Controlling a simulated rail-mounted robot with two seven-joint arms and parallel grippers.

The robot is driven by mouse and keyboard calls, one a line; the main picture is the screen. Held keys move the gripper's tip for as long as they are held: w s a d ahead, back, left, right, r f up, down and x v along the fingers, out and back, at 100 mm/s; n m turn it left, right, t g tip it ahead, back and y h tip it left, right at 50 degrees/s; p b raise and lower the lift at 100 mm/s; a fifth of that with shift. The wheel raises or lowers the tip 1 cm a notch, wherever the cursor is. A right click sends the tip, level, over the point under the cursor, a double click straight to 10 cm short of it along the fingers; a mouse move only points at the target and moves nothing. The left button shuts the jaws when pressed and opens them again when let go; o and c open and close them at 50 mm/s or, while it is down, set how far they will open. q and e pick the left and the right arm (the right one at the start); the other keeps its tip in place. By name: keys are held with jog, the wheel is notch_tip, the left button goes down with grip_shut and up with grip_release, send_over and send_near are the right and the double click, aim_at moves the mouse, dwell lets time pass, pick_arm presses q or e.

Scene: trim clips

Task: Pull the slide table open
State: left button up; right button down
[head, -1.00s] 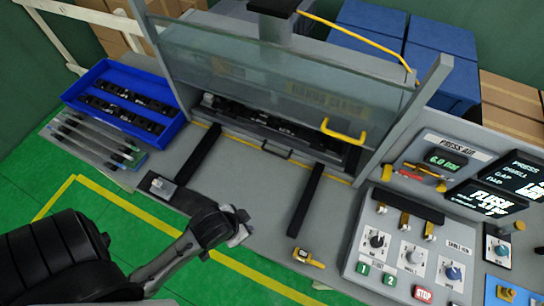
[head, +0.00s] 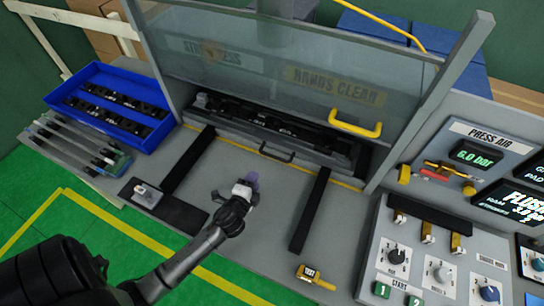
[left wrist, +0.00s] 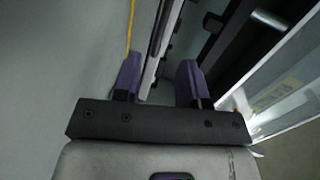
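The slide table (head: 240,133) sits inside the press opening under the clear guard, with a dark bar handle (head: 276,152) on its front face. My left gripper (head: 246,184) is over the grey bench in front of the handle, apart from it. In the left wrist view my left gripper (left wrist: 160,75) shows two purple fingers spread apart. A light and dark edge strip (left wrist: 157,45) runs between and beyond them; I cannot tell whether it is the handle. My right gripper is not in view.
Two dark rails, left (head: 188,161) and right (head: 310,210), run forward on the bench. The clear guard (head: 270,75) has a yellow handle (head: 354,128). A blue tray (head: 75,85) is at left, a control panel (head: 425,255) at right. A yellow timer-like device (head: 314,276) lies near the front.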

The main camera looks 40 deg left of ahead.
aim_at(272, 156)
pick_arm(q)
jog(key=shift+w+d+r+m+t+h, duration=0.2)
jog(key=shift+w+d+m+t+h, duration=0.1)
jog(key=shift+m, duration=0.3)
jog(key=x, duration=1.3)
jog(key=shift+w+a+b, duration=0.1)
jog(key=shift+w+b, duration=0.2)
jog(key=shift+b, duration=0.05)
jog(key=shift+c, duration=0.5)
grip_shut()
